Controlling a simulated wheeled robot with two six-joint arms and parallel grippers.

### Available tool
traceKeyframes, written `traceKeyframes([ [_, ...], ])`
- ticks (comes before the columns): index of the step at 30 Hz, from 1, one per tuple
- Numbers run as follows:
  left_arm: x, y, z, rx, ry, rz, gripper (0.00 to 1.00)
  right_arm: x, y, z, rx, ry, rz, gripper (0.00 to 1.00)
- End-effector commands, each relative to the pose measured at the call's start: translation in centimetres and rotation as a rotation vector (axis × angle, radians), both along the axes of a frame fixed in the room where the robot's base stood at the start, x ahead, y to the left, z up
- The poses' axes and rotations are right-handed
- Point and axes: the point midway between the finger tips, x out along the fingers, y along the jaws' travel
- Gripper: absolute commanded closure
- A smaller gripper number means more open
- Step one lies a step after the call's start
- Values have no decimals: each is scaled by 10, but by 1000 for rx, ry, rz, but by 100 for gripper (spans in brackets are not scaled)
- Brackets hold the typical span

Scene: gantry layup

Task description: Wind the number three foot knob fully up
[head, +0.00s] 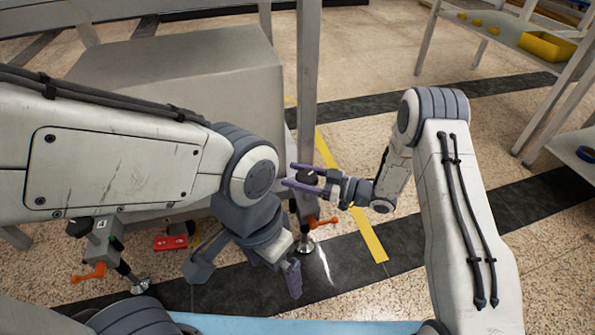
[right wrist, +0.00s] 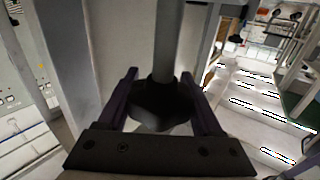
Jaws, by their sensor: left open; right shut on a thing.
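A black foot knob (head: 308,174) sits on the machine leg at the centre of the head view, above an orange lever (head: 320,222) and a round metal foot pad (head: 305,246). Its number label is not visible. My right gripper (head: 305,178) reaches in from the right and is shut on this knob. In the right wrist view the dark knob (right wrist: 162,105) sits between the two purple fingers, below a grey post. My left gripper (head: 245,275) is open and empty, low in front of the machine, pointing down, left of the foot.
Another foot, labelled 4 (head: 101,225), with a black knob and orange lever (head: 88,272), stands at lower left. A red object (head: 172,243) lies between the feet. A grey upright post (head: 308,80) rises behind the held knob. A shelf with a yellow bin (head: 547,46) stands upper right.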

Motion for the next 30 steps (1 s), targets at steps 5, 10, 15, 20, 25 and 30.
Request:
traceKeyframes([
  [5,0,0,8,0,0,0,3,-4,0,0,-3,-1,168,88],
  [10,0,0,8,0,0,0,3,-8,1,-2,-4,-1,324,88],
  [15,0,0,5,0,0,0,3,-12,1,-3,-3,-1,460,89],
  [20,0,0,1,0,0,0,3,-15,1,-3,-3,0,559,89],
  [25,0,0,-3,0,0,0,3,-17,0,-3,-2,2,629,88],
  [30,0,0,-4,0,0,0,3,-19,-1,-2,-2,2,667,88],
])
